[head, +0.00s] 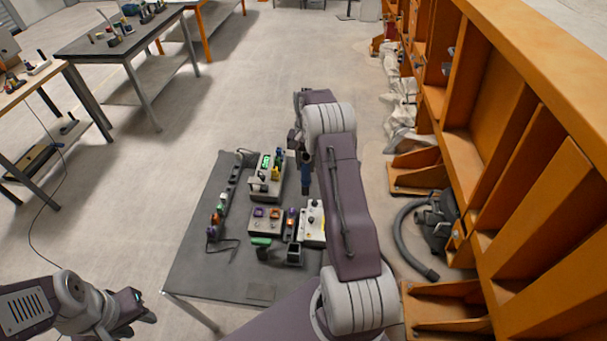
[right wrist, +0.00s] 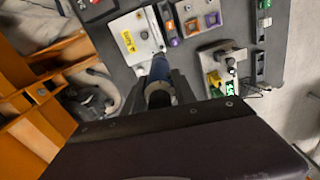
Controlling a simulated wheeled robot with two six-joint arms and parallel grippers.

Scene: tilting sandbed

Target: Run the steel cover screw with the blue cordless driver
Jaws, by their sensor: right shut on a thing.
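My right gripper (right wrist: 160,98) is shut on the blue driver (right wrist: 160,68), which points away from the wrist toward a pale box with a yellow label (right wrist: 128,42). In the head view the driver (head: 306,181) hangs upright from my right gripper (head: 305,160), beyond the pale box (head: 312,232). A small round dark spot shows on the box's pale top in the wrist view; I cannot tell if it is the steel screw. Whether the driver's tip touches anything is not clear. My left gripper (head: 140,308) is low at the left, off the table, its jaw opening unclear.
The dark table (head: 195,270) carries a grey box with orange and purple parts (head: 265,221), a fixture with a green display (head: 266,175) and a row of small items along its left side. An orange shelf frame (head: 525,150) stands close on the right. The table's front left is clear.

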